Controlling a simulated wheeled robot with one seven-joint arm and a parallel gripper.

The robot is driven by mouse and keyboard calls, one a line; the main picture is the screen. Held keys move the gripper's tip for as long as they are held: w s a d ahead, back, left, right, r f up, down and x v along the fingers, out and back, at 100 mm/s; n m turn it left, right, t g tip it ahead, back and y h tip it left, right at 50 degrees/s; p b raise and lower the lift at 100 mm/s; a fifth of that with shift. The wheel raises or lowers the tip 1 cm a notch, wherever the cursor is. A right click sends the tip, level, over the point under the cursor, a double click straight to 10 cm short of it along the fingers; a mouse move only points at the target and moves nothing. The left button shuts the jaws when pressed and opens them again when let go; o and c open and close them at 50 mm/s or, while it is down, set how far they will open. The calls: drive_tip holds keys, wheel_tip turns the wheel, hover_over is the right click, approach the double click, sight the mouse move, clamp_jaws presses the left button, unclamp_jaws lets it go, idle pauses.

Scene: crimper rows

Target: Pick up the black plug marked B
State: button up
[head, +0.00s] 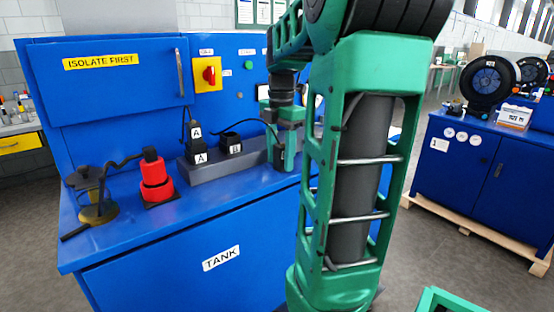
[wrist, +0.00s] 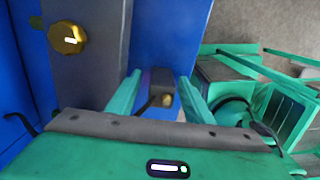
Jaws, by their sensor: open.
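A black plug marked A (head: 195,130) stands in the socket block marked A (head: 200,158) on the grey rail (head: 225,168). The black socket block marked B (head: 231,143) beside it has no plug in its top. A cable runs from there toward my gripper (head: 284,158), which is low at the rail's right end. In the wrist view my gripper (wrist: 160,92) is open, with a small dark block (wrist: 158,82) with a brass-coloured end between or just beyond its fingers. No letter shows on it, so I cannot tell if it is the plug marked B.
A red stepped part (head: 156,180) and a glass pot with brass base (head: 92,200) stand left on the blue bench (head: 130,222). The panel behind has a red switch on yellow (head: 208,74). A blue cabinet (head: 470,165) stands right.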

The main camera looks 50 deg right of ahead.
drive_tip(key=shift+c, duration=0.4)
drive_tip(key=c, duration=1.1)
